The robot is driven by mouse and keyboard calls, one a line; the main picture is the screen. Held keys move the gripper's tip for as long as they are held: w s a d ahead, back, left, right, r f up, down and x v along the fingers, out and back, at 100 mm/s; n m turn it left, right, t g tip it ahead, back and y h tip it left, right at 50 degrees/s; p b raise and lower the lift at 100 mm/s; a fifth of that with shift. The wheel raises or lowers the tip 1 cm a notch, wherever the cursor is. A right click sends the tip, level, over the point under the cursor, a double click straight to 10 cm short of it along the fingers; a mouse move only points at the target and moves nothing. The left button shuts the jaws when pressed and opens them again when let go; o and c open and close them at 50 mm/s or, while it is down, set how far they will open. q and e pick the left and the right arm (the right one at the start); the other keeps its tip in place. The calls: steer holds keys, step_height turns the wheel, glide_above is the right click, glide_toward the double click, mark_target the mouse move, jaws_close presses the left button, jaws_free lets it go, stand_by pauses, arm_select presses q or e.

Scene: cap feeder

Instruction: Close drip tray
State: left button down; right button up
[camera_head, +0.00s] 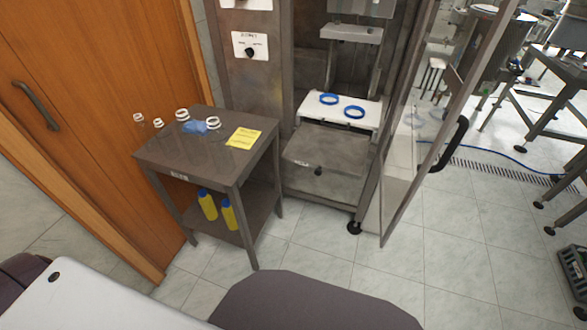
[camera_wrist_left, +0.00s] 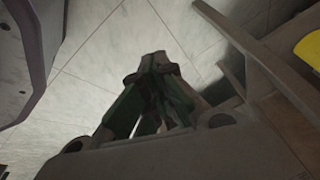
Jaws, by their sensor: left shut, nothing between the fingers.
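The drip tray (camera_head: 326,148) is a grey metal drawer in the machine, below the white platform with two blue rings. It sticks out toward me, and a dark round knob (camera_head: 318,171) is on its front. My left gripper (camera_wrist_left: 158,62) shows only in the left wrist view. Its dark green fingers are together and empty, above pale floor tiles. The tray is not visible in that view. My right gripper is in neither view.
A grey side table (camera_head: 190,150) with clear jars, a blue cloth and a yellow note (camera_head: 243,138) stands left of the machine. Yellow bottles (camera_head: 207,204) are on its lower shelf. An open glass door (camera_head: 415,140) stands right of the tray. Floor before the tray is clear.

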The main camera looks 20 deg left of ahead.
arm_select(q)
steer(key=w+r+m+t+b, duration=0.3)
steer(key=w+r+m+t, duration=0.3)
steer(key=w+r, duration=0.9)
steer(key=w+r+m+t+b, duration=0.1)
steer(key=w+r+m+t, duration=0.2)
steer(key=r, duration=0.7)
steer(key=w+r+m+t+b, duration=0.2)
steer(key=w+r+m+t, duration=0.2)
steer(key=r, duration=0.6)
steer(key=shift+w+r+m+h, duration=0.3)
steer(key=shift+w+m, duration=0.1)
steer(key=shift+w, duration=0.1)
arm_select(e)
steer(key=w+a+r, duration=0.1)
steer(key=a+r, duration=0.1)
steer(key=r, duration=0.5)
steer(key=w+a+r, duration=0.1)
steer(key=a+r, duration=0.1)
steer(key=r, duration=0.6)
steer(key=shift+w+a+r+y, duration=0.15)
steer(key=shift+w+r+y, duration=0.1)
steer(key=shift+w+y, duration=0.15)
arm_select(q)
steer(key=shift+w, duration=0.25)
